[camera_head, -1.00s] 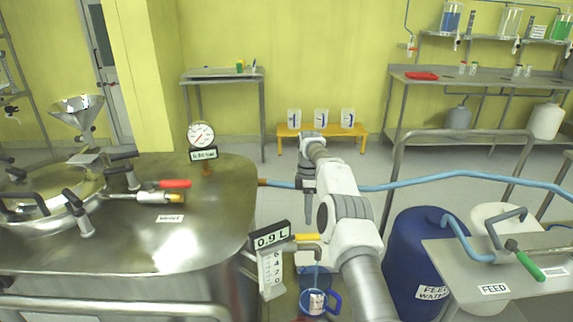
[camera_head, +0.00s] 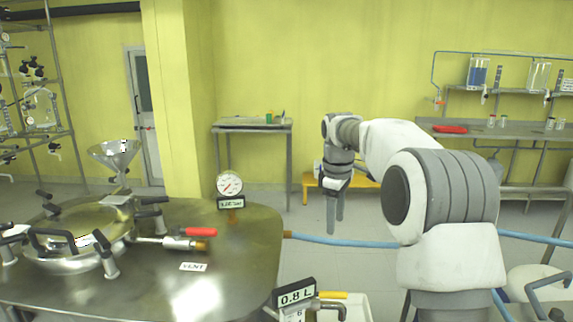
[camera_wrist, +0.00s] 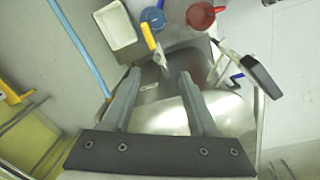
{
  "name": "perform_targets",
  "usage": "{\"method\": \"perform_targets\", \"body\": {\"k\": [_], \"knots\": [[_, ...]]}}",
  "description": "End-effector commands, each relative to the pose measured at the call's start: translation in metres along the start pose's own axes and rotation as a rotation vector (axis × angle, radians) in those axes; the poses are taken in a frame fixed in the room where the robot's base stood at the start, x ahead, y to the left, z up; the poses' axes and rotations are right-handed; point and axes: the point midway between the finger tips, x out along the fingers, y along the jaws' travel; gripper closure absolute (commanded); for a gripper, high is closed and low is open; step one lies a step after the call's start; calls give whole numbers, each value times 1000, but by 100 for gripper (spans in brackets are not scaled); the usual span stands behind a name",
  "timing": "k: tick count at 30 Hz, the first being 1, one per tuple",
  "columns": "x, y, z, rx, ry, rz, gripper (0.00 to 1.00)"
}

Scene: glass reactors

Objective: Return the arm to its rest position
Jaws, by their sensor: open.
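My arm (camera_head: 445,200) is raised and bent, with its large white and grey links filling the right middle of the head view. My gripper (camera_head: 335,222) hangs from it, pointing down with its fingers apart and nothing between them. In the wrist view the two grey fingers of my gripper (camera_wrist: 158,78) are spread. Below them show the steel surface and the floor.
The steel vessel top (camera_head: 240,255) stands at the left with a pressure gauge (camera_head: 229,184) and a red-handled vent valve (camera_head: 200,232). A 0.8 L display (camera_head: 295,293) is at the front. In the wrist view a white bin (camera_wrist: 115,25), blue jug (camera_wrist: 153,17) and red jug (camera_wrist: 201,14) show.

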Motion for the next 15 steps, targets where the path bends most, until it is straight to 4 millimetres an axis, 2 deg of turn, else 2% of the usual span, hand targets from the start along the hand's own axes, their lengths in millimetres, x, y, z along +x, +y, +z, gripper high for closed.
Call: {"method": "perform_targets", "body": {"k": [1,6,15], "knots": [[-13,-8,6,27,6,14,40],[-42,-34,23,129,28,52,40],[-80,-87,61,317,77,111,40]]}}
